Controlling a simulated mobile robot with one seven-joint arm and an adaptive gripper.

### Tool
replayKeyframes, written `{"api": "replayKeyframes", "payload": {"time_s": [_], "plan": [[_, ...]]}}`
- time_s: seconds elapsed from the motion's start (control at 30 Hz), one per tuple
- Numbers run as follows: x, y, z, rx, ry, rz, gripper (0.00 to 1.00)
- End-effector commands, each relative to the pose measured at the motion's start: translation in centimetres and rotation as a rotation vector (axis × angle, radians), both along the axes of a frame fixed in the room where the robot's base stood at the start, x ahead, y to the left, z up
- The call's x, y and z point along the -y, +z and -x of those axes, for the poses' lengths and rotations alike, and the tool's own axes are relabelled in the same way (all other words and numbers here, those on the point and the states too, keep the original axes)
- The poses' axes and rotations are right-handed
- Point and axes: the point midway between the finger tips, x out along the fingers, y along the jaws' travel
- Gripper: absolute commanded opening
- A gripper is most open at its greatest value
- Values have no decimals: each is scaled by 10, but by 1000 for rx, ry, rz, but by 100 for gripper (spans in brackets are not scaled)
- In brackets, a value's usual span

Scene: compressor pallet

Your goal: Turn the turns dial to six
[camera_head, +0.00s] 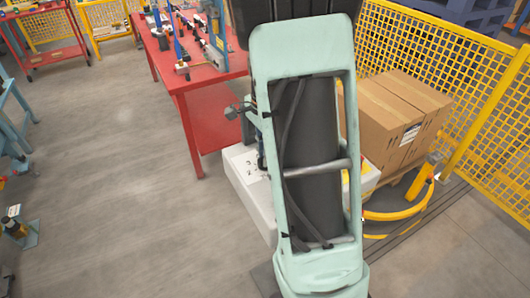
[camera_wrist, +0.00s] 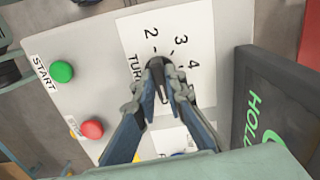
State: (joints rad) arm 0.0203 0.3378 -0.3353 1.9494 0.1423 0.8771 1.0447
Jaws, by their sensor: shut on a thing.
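The turns dial (camera_wrist: 157,80) is a small black knob on a white label plate with the numbers 2, 3 and 4 showing around its upper side. The rest of the scale and part of the word beginning "TUR" are hidden behind my gripper. My gripper (camera_wrist: 160,74) is shut on the dial, with one finger on each side of it. Which number the dial points to cannot be told. In the head view, part of the numbered plate (camera_head: 250,166) shows on the pale machine; my arm hides the dial and gripper there.
A green START button (camera_wrist: 62,71) and a red button (camera_wrist: 92,129) sit left of the dial. A dark panel lettered "HOL" (camera_wrist: 270,85) stands close on the right. A red table (camera_head: 200,85), cardboard boxes (camera_head: 396,115) and yellow fencing (camera_head: 425,45) surround the machine. Open floor lies left.

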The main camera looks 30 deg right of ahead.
Motion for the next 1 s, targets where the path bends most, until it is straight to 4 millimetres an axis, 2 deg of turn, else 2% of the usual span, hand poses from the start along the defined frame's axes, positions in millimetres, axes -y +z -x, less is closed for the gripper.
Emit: {"api": "replayKeyframes", "payload": {"time_s": [0.3,0.7,0.73,0.87,1.0], "plan": [[0,1,-1,3,-73,1,0],[0,1,-1,3,-80,1,0],[0,1,-1,3,-80,1,12],[0,1,-1,2,-79,1,26],[0,0,0,1,-79,0,28]]}}
